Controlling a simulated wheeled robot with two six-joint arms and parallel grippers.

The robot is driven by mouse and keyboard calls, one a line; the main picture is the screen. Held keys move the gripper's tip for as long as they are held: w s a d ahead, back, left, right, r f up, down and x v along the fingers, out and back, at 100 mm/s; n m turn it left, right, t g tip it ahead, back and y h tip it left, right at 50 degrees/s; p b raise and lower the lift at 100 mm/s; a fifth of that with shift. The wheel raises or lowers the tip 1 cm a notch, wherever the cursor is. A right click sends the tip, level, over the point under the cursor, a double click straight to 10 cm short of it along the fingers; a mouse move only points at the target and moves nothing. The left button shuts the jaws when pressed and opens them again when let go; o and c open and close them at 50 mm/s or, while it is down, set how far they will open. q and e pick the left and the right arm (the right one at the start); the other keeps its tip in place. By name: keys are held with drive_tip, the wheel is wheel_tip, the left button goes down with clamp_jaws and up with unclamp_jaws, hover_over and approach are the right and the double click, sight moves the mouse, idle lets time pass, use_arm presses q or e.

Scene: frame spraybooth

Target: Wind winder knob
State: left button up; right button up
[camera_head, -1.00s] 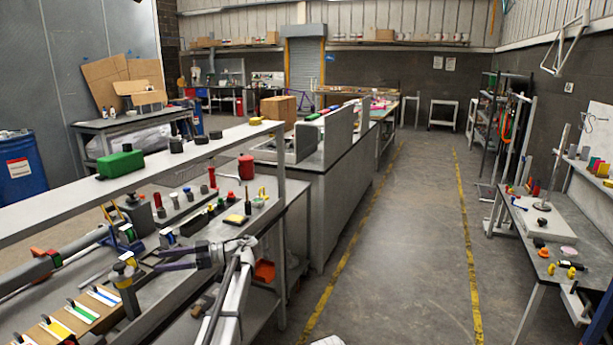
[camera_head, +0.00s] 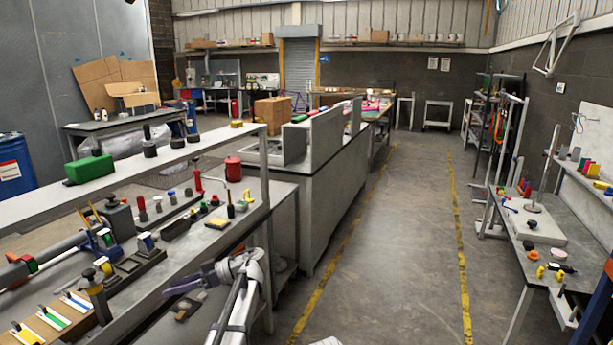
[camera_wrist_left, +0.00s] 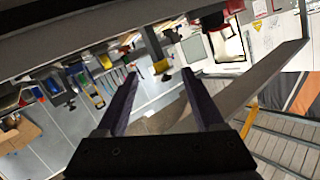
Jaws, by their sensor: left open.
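I cannot tell for certain which part is the winder knob. Small red, green and dark knob-like pieces (camera_head: 203,207) stand further right. My left gripper (camera_head: 170,292) has purple fingers and hangs in front of the bench's front edge, right of the yellow-topped post. In the left wrist view its fingers (camera_wrist_left: 160,74) are apart with nothing held between them. A small yellow piece shows beyond the fingertips. My right gripper is out of view.
A raised shelf (camera_head: 40,207) with a green box (camera_head: 90,169) runs above the near bench. A red can (camera_head: 232,168) stands at the bench's right end. Coloured label strips (camera_head: 52,317) lie front left. A second bench (camera_head: 567,245) stands right; the aisle floor (camera_head: 385,270) between is clear.

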use_arm(q)
drive_tip(key=s+d+f+m+t+h, duration=0.1)
drive_tip(key=s+d+f+m+h, duration=0.3)
drive_tip(key=s+d, duration=0.4)
drive_tip(key=s+d+f+m+t+h, duration=0.1)
drive_tip(key=s+d+f+m+h, duration=0.4)
drive_tip(key=s+d+m, duration=0.4)
drive_tip(key=s+d+f+m+h, duration=0.4)
drive_tip(key=s+d+f+m, duration=0.2)
drive_tip(key=d, duration=0.5)
drive_tip(key=shift+s+d+f+m+t+h+p, duration=0.35)
drive_tip(key=shift+s+m, duration=0.35)
drive_tip(key=shift+s, duration=0.5)
drive_tip(key=shift+a, duration=0.1)
